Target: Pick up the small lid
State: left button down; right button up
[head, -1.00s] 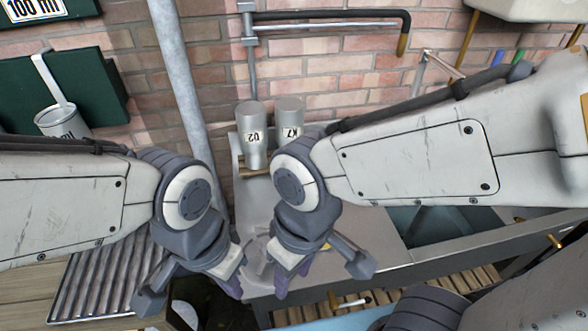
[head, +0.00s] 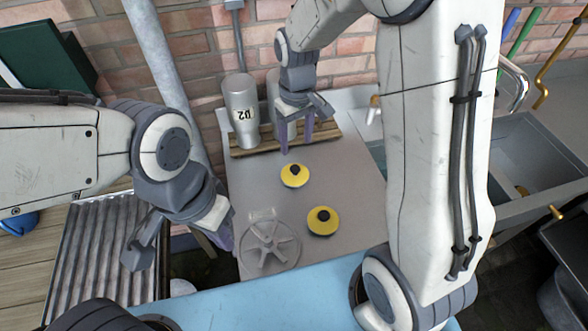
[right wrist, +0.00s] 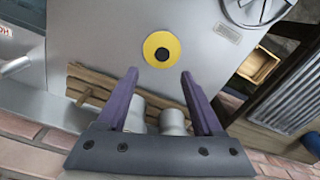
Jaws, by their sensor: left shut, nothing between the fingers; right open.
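Two round yellow lids with black knobs lie on the grey metal bench. The lid nearer the back (head: 294,176) looks slightly smaller than the one nearer the front (head: 322,222). My right gripper (head: 296,146) hangs over the back of the bench, open and empty, behind the back lid and apart from it. The right wrist view shows one yellow lid (right wrist: 162,49) just beyond the open fingers (right wrist: 160,76), probably the back one. My left gripper (head: 224,240) is shut and empty at the bench's left edge, apart from both lids.
Grey canisters, one labelled (head: 241,112), stand on a wooden slatted rack (head: 255,147) against the brick wall. A spoked metal wheel (head: 270,244) lies at the bench's front left. A sink (head: 530,150) is to the right. Bare bench surrounds the lids.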

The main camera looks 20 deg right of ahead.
aim_at(296, 168)
jog(key=f, duration=0.4)
jog(key=f+p, duration=0.1)
jog(key=f, duration=0.4)
jog(key=shift+s+a+f, duration=0.15)
jog(key=shift+s, duration=0.05)
grip_shut()
